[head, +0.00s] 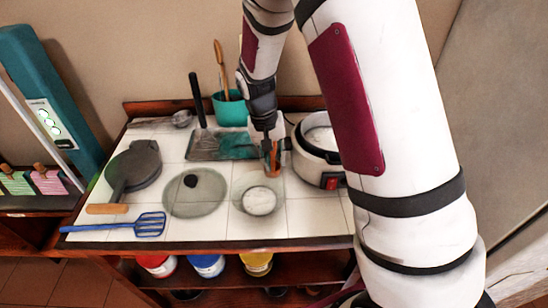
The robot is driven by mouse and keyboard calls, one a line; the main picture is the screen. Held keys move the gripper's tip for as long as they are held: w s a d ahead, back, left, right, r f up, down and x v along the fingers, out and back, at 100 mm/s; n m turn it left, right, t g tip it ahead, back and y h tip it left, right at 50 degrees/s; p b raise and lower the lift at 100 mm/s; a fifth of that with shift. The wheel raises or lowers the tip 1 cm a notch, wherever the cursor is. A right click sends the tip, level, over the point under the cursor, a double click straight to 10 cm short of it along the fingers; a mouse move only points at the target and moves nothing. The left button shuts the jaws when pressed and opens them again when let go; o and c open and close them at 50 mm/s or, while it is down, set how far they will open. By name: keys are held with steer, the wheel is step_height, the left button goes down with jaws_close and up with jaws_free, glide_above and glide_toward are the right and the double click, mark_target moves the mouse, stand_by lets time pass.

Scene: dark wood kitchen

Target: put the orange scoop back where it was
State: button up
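My gripper (274,151) points down over the tiled counter, between the rice cooker and the tray. A small orange thing (274,160), which looks like the orange scoop, shows upright right at its fingertips. The fingers hide part of it, and I cannot tell whether they are closed on it or only beside it. A clear bowl (240,187) with white contents (259,200) stands just in front of the gripper. The white rice cooker (309,157) stands open to the right, with something white inside, partly hidden by my arm.
A glass lid (208,205), a dark pan (133,168) and a blue slotted turner (149,225) lie to the left and front. Behind are a tray (203,148), a teal crock (229,110) with utensils and a metal cup (182,118). Jars (207,265) stand below.

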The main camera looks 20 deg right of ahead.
steer(key=s+a+r+t, duration=0.1)
steer(key=s+r, duration=0.1)
steer(key=r, duration=0.7)
steer(key=s+r, duration=0.2)
steer(key=r, duration=0.7)
steer(key=s+r+n+t+y, duration=0.1)
steer(key=s+r+t, duration=0.1)
steer(key=s, duration=0.8)
steer(key=s+r+n+t+b, duration=0.1)
steer(key=s+r, duration=0.3)
steer(key=s, duration=0.6)
steer(key=shift+d+n+t+y, duration=0.25)
steer(key=shift+n+t+y, duration=0.15)
steer(key=shift+n+t, duration=0.35)
steer(key=shift+w+d+r, duration=0.1)
